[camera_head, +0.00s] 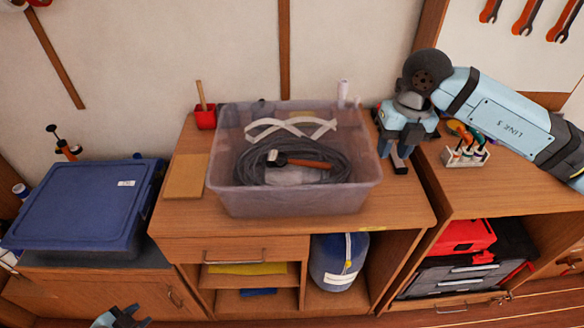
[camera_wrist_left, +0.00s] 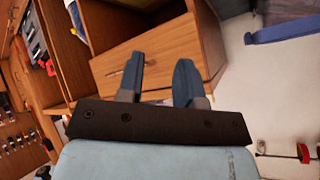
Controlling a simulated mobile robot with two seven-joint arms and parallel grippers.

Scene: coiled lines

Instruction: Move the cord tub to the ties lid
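The cord tub (camera_head: 228,196) is a clear, slightly purple plastic tub on the middle wooden cabinet. It holds a coiled dark cable, a white strap and a hammer-like tool with an orange-brown handle. The ties lid (camera_head: 85,205) is the flat blue lid with a small white label, on a bin to the left. My right gripper (camera_head: 394,163) points down just right of the tub, its fingers apart with nothing seen between them. My left gripper (camera_head: 122,314) is low at the bottom edge, away from both. The left wrist view shows its fingers (camera_wrist_left: 158,82) spread and empty.
A red cup (camera_head: 205,118) with a wooden handle and a flat tan board (camera_head: 186,176) are left of the tub. A small tool rack (camera_head: 466,155) is to the right. The lid's top is clear. A gap separates the two cabinets' tops.

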